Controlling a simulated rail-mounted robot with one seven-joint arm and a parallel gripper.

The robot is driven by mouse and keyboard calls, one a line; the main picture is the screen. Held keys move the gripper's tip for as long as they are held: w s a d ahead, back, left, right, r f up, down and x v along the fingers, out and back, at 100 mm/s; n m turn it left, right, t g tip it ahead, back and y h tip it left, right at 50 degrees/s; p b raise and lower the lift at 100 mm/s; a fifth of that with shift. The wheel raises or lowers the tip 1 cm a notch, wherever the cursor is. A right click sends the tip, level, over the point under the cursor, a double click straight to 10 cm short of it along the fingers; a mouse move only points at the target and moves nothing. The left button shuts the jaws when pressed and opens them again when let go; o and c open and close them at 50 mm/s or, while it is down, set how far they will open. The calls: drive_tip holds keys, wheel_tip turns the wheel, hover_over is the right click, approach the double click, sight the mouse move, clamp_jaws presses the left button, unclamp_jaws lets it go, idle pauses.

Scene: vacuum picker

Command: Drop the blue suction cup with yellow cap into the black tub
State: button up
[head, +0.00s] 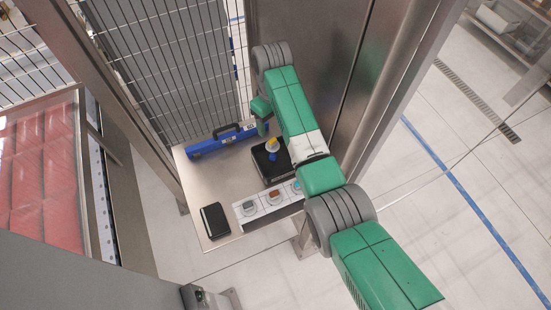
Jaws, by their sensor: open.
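The blue suction cup with yellow cap (272,144) shows at the black tub (257,164), on the far middle of the table. Its yellow top and a bit of blue are visible against the dark tub. I cannot tell whether it rests in the tub or is above it. My gripper (264,131) is at the end of my green arm, just above and behind the cup. It is open, but its fingers are small and partly hidden, and any contact with the cup is unclear. My arm covers the tub's right side.
A white tray (239,213) with several round pieces lies along the table's front right. A black box (214,220) stands at the front left. A blue case with a handle (215,144) lies at the back. A mesh fence and a metal column stand close behind.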

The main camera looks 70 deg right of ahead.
wheel_tip(320, 180, up, 2)
idle(0.5)
wheel_tip(320, 180, down, 8)
drive_tip(key=shift+r+b, duration=0.15)
drive_tip(key=shift+b, duration=0.15)
wheel_tip(320, 180, up, 6)
drive_tip(key=p, duration=0.6)
